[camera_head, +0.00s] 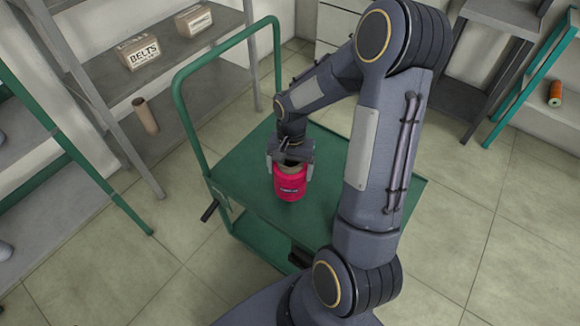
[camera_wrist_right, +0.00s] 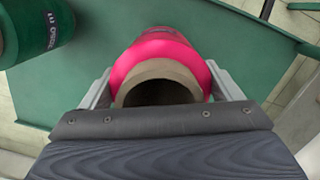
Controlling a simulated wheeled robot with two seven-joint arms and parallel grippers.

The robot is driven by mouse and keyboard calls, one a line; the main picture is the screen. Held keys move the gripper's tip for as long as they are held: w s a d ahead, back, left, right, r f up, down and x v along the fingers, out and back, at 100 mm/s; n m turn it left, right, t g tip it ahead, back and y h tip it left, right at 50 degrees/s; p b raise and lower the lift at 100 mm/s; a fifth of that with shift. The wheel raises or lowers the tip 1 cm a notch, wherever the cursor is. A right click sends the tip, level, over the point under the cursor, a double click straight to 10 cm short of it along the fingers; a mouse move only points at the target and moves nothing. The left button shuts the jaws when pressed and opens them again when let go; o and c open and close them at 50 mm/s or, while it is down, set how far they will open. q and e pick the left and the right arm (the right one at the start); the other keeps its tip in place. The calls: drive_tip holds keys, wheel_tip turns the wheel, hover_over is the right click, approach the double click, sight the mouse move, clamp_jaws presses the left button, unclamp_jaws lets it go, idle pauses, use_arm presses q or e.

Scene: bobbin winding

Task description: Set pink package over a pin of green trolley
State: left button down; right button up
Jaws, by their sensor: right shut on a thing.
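The pink package (camera_head: 290,186) is upright over the deck of the green trolley (camera_head: 237,165) in the head view. My right gripper (camera_head: 289,169) points down and is shut on it, one finger on each side. In the right wrist view the pink package (camera_wrist_right: 158,46) shows its brown hollow core between the fingers. No trolley pin shows in either view, and I cannot tell whether the package touches the deck or surrounds a pin. My left gripper is out of view.
A green package (camera_wrist_right: 35,30) stands by the pink one in the wrist view. The trolley's handle frame (camera_head: 178,95) rises at the left. Shelves with boxes (camera_head: 138,52) and a brown tube (camera_head: 145,116) stand behind. An orange package (camera_head: 555,93) is far right.

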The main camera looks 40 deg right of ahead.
drive_tip(key=shift+f+b, duration=0.95)
drive_tip(key=shift+f, duration=0.2)
drive_tip(key=o, duration=1)
